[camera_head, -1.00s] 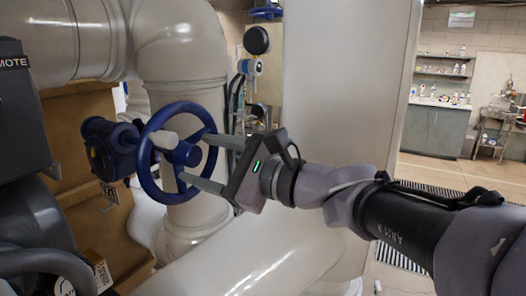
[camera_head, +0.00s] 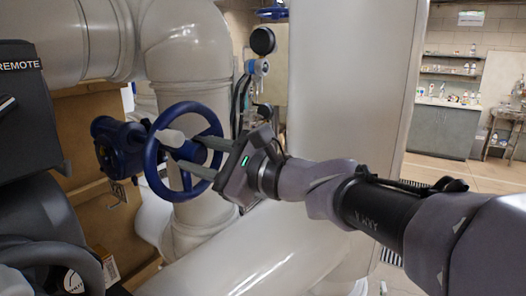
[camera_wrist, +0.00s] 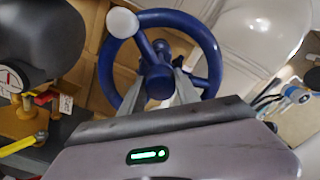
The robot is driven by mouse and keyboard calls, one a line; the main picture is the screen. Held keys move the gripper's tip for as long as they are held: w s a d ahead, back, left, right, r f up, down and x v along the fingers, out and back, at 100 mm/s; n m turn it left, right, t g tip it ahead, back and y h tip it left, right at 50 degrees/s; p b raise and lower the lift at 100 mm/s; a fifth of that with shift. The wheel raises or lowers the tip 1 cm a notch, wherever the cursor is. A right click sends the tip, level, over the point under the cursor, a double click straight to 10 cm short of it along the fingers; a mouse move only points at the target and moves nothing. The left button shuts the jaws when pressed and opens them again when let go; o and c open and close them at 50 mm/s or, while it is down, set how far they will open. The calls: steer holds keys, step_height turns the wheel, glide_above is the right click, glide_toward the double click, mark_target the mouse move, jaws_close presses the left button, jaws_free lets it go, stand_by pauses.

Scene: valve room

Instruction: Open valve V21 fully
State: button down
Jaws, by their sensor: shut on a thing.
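A blue handwheel (camera_head: 150,168) with spokes, a central hub and a pale spinner knob (camera_head: 171,138) stands on a blue valve body (camera_head: 117,148) at left. My gripper (camera_head: 186,157) reaches in from the right, its two grey fingers inside the rim, shut on the handwheel at its middle. In the wrist view the handwheel (camera_wrist: 109,72) fills the upper middle, its spinner knob (camera_wrist: 122,22) at upper left. The fingers (camera_wrist: 160,88) straddle the hub area; the exact contact is partly hidden.
A dark box marked REMOTE (camera_head: 28,105) and dark rounded equipment stand at left. Large pale pipes (camera_head: 190,50) run behind and below the wheel. In the wrist view, a gauge (camera_wrist: 12,78) and a yellow lever (camera_wrist: 20,146) are at left. Open floor lies at far right.

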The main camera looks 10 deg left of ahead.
steer(key=n+b, duration=0.1)
steer(key=b, duration=0.1)
steer(key=n+b, duration=0.1)
steer(key=shift+f+b, duration=0.35)
steer(key=shift+b, duration=0.05)
steer(key=n+b, duration=0.4)
steer(key=b, duration=0.1)
steer(key=shift+r, duration=0.1)
steer(key=shift+r+n+b, duration=0.3)
steer(key=shift+r+n, duration=0.05)
steer(key=shift+n, duration=0.75)
steer(key=shift+r+n, duration=0.2)
steer(key=shift+n, duration=0.8)
steer(key=c, duration=0.8)
jaws_free()
steer(key=shift+c, duration=0.2)
steer(key=shift+a+f, duration=0.1)
steer(key=shift+f, duration=0.05)
steer(key=shift+w+f, duration=0.1)
steer(key=shift+f, duration=0.15)
